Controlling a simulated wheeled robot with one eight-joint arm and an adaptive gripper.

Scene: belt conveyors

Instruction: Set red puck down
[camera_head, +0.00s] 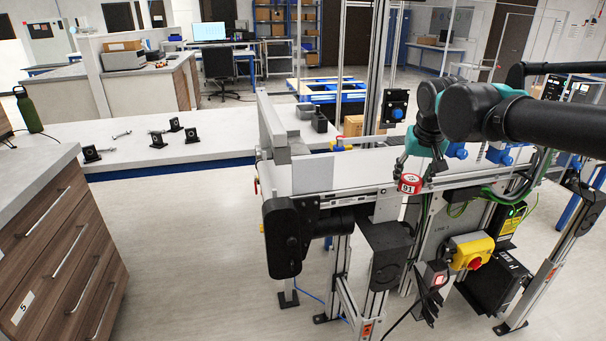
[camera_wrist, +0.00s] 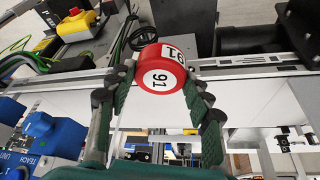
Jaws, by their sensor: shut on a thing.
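The red puck (camera_head: 410,184) has white labels marked 91. In the head view it is at the near edge of the conveyor, at the tip of my gripper (camera_head: 419,173). In the wrist view the red puck (camera_wrist: 161,72) sits between the two green-padded fingers of my gripper (camera_wrist: 156,88), which are shut on it. The pale conveyor belt (camera_head: 350,177) runs beside and beyond it. I cannot tell whether the puck touches the belt or its rail.
A yellow box with a red stop button (camera_head: 472,252) is mounted below the conveyor. A black motor (camera_head: 283,237) hangs at the conveyor's left end. A white counter (camera_head: 215,133) with small black fixtures stands at the left. Blue devices (camera_wrist: 55,137) sit along the conveyor side.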

